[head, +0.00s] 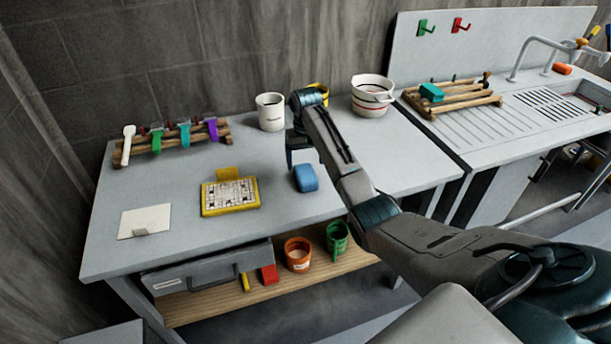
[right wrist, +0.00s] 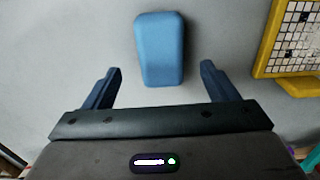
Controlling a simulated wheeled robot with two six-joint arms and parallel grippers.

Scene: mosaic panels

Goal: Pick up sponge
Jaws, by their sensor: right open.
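A blue sponge (head: 306,178) lies on the grey worktop, right of the yellow-framed mosaic panel (head: 230,196). In the right wrist view the sponge (right wrist: 160,48) sits ahead of and between the two fingers, apart from both. My right gripper (head: 300,158) hangs above the worktop close to the sponge in the head view. Its jaws (right wrist: 158,85) are open and empty in the right wrist view. Part of the panel (right wrist: 292,40) shows at the right edge of that view. My left gripper is not in view.
A white mug (head: 270,112) and a striped bowl (head: 372,96) stand at the back. A wooden rack (head: 190,139) with coloured tools is at back left. A white card (head: 145,221) lies at front left. A sink counter (head: 480,140) adjoins at right.

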